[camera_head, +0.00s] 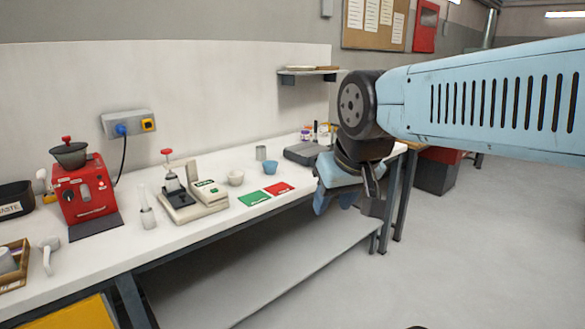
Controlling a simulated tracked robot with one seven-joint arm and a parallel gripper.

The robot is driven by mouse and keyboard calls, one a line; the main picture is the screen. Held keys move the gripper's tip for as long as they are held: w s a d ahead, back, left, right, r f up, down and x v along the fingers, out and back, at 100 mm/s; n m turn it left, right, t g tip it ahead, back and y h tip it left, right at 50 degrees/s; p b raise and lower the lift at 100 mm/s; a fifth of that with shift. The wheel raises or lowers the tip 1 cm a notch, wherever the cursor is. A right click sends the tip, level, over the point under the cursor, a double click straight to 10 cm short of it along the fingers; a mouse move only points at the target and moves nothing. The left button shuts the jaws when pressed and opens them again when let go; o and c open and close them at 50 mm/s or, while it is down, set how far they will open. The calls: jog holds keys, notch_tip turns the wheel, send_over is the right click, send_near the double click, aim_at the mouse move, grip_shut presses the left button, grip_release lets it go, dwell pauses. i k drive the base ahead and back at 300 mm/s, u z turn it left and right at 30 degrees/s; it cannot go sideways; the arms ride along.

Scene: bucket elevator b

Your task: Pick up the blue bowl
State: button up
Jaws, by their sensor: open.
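The blue bowl (270,168) is small and stands upright on the white workbench (165,243), right of a white bowl (235,178) and behind the green and red cards. My gripper (345,205) is at the right, in front of the bench's front edge, with its fingers pointing down. It is apart from the blue bowl, to its right and nearer to me. It is open, and I see nothing between its fingers. Part of the gripper is dark and overlaps my wrist, so its fingertips are hard to make out.
A green card (254,198) and a red card (279,188) lie in front of the bowl. A metal cup (261,153) stands behind it. A scale-like device (203,194) is to the left, a grey box (305,153) to the right. A red grinder (86,192) stands farther left.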

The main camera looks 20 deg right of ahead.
aim_at(269, 167)
jog(key=z, duration=0.5)
jog(key=i, duration=1.75)
jog(key=u, duration=0.1)
